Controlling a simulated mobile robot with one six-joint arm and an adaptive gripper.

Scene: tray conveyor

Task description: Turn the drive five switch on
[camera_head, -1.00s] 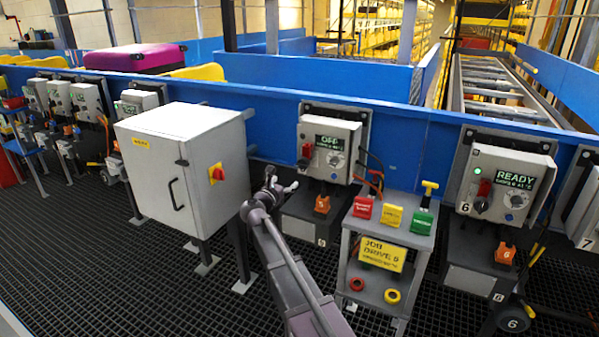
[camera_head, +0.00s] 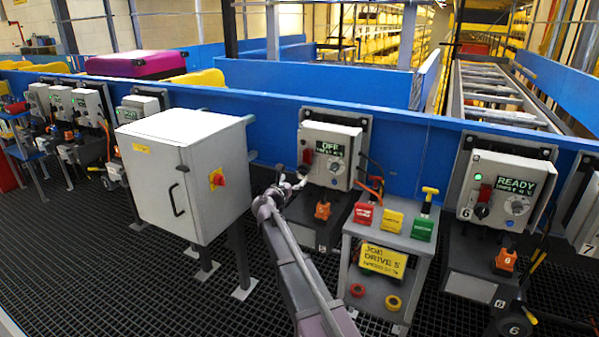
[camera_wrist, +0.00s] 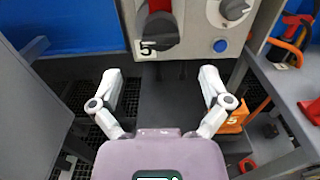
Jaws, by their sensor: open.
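The drive five box (camera_head: 345,181) is a grey control box on the blue rail; its display (camera_head: 330,149) reads OFF. Its switch (camera_head: 307,157) shows red at the box's left side. In the wrist view the switch (camera_wrist: 157,30) is a black body with a red upper part, above a label "5" (camera_wrist: 148,47). A grey knob (camera_wrist: 235,9) and a blue button (camera_wrist: 220,46) are to its right. My gripper (camera_head: 292,188) is open and empty, just below and left of the box. In the wrist view its spread fingers (camera_wrist: 161,82) point at the switch from below, apart from it.
A white cabinet (camera_head: 205,145) with a red knob stands left of my arm. A grey cart (camera_head: 345,237) with red, yellow and green blocks and a "JOB DRIVE 5" sign stands at right. Drive six's box (camera_head: 520,160), reading READY, is farther right.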

